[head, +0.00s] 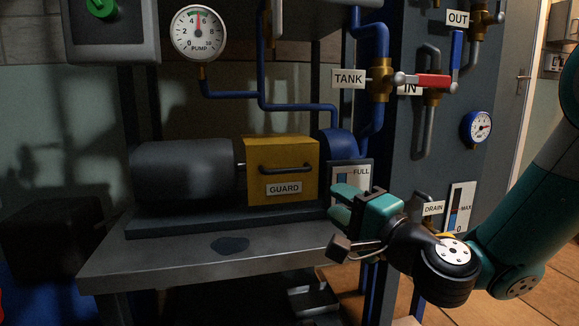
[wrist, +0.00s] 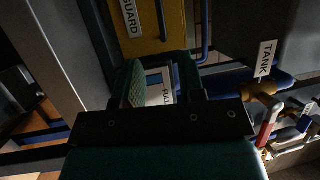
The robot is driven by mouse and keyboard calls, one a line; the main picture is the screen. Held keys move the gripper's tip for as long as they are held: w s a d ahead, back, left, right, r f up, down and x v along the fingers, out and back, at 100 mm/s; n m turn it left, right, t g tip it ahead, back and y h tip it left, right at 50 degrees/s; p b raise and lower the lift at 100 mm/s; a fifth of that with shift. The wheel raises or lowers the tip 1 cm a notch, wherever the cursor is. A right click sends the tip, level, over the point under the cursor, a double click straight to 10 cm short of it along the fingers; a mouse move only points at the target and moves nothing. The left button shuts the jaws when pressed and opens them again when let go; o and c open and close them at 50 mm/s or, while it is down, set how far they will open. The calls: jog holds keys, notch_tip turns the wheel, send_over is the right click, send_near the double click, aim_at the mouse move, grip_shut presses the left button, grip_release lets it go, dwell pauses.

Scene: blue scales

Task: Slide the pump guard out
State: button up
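The yellow pump guard (head: 284,152), labelled GUARD, sits over the pump shaft between the dark motor (head: 188,172) and the blue pump housing (head: 338,144). A dark bar handle (head: 287,170) is on its front face. My gripper (head: 337,203) is open and empty, to the right of and below the handle, in front of the FULL level gauge (head: 352,173), apart from the guard.
The grey bench (head: 190,262) under the pump has a dark stain (head: 231,244) and clear room at its front. The red TANK lever (head: 425,81) and blue lever (head: 456,48) stick out at upper right. A DRAIN sign (head: 433,208) is behind my wrist.

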aim_at(291, 172)
jog(key=p+x, duration=1.1)
jog(key=x, duration=0.2)
jog(key=shift+a+r+p, duration=0.1)
jog(key=shift+r+p, duration=0.1)
jog(key=shift+p, duration=0.2)
jog(key=shift+w+a+f+p, duration=0.1)
jog(key=shift+w+a+p, duration=0.25)
jog(key=shift+w, duration=0.2)
grip_shut()
